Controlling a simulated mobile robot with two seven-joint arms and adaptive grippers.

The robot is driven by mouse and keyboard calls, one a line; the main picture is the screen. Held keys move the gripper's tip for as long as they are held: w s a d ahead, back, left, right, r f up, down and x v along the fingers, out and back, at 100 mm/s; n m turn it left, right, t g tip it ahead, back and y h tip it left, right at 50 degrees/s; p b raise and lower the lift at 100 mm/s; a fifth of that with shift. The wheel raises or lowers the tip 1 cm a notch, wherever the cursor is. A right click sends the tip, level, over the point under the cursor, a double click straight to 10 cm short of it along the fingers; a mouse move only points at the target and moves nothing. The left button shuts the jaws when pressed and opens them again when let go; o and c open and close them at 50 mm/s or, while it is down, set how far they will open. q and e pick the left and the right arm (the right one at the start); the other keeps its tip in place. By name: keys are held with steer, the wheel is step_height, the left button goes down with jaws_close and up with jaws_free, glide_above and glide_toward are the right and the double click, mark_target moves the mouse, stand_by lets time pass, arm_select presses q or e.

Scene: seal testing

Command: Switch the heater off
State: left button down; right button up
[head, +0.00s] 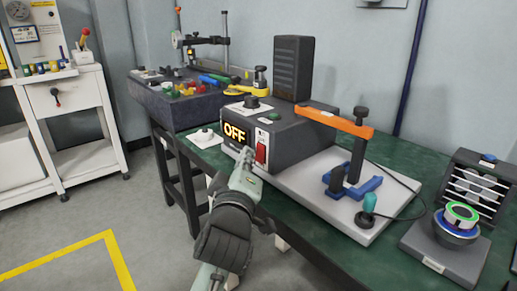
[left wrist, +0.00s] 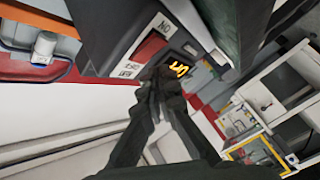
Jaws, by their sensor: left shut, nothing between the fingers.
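The heater is a dark grey box (head: 288,128) on the green bench, with a tall ribbed block (head: 293,68) behind it. Its front display (head: 235,132) glows orange and reads OFF. A red rocker switch (head: 261,150) sits right of the display. My left gripper (head: 245,157) is shut and empty, its tips close to the front panel between display and switch; I cannot tell if they touch. In the left wrist view the fingers (left wrist: 167,78) point at the panel, beside the red switch (left wrist: 150,47) and the partly hidden display (left wrist: 179,68). My right gripper is not in view.
A white base plate (head: 300,187) carries a lever press with an orange arm (head: 334,121) and blue feet. A black cable runs right. A dark granite block (head: 170,102) with coloured parts is left. The floor at left is clear.

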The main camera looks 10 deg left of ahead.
arm_select(q)
steer(key=s+a, duration=0.3)
steer(key=s, duration=0.1)
steer(key=shift+f, duration=0.3)
stand_by(0.3)
steer(key=s+a+f+m+g, duration=0.1)
steer(key=s+f+m+g, duration=0.15)
steer(key=f, duration=0.75)
steer(key=s+a+f+m+g, duration=0.2)
steer(key=f+m+g, duration=0.1)
steer(key=f, duration=0.6)
steer(key=s+a+f+m+g, duration=0.1)
steer(key=s+f+m+g, duration=0.15)
steer(key=f, duration=0.75)
steer(key=s+a+f+m+g, duration=0.2)
steer(key=s+f+m+g, duration=0.1)
steer(key=s+f, duration=0.5)
steer(key=s+a+f+m+g+h, duration=0.1)
steer(key=s+a+f+m+g, duration=0.2)
steer(key=s+f, duration=0.5)
steer(key=shift+s+a+f+g, duration=0.25)
steer(key=shift+f+g, duration=0.25)
steer(key=shift+f, duration=0.35)
